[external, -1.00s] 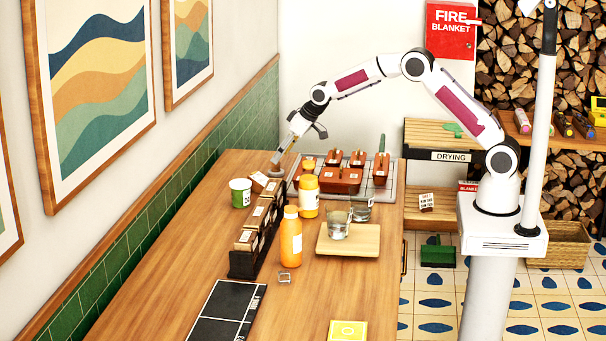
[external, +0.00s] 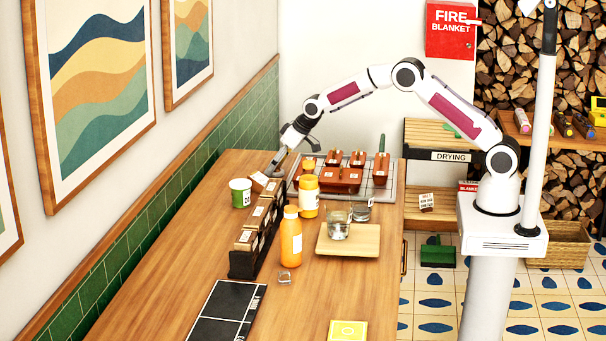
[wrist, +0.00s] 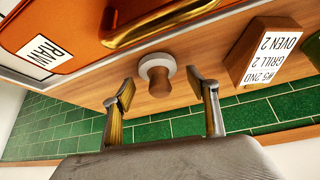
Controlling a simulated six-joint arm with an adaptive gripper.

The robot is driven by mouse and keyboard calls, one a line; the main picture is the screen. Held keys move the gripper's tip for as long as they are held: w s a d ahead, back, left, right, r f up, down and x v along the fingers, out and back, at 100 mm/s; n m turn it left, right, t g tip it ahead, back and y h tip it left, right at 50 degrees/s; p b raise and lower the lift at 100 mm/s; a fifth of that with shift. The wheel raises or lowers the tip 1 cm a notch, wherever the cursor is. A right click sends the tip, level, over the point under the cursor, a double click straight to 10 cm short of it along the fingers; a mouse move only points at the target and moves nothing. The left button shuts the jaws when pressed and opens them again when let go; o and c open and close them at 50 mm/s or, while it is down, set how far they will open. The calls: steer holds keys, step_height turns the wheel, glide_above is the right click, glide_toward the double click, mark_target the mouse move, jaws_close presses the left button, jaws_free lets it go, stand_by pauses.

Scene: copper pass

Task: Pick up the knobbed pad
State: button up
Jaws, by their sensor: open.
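The knobbed pad (wrist: 158,75) is a pale round disc with a brown wooden knob, lying on the wooden counter in the wrist view. The knob points toward my gripper (wrist: 160,85), whose two fingers are open, one on each side of the pad with gaps between. Nothing is held. In the external view my gripper (external: 276,163) reaches down at the far left end of the counter, near the tile wall. I cannot make out the pad clearly there.
A copper pan (wrist: 60,25) with a brass handle and RAW label lies close beside the pad. A wooden card block (wrist: 255,50) stands to the right.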

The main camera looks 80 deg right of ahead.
stand_by(0.3)
steer(key=c, duration=1.2)
steer(key=shift+r, duration=5.05)
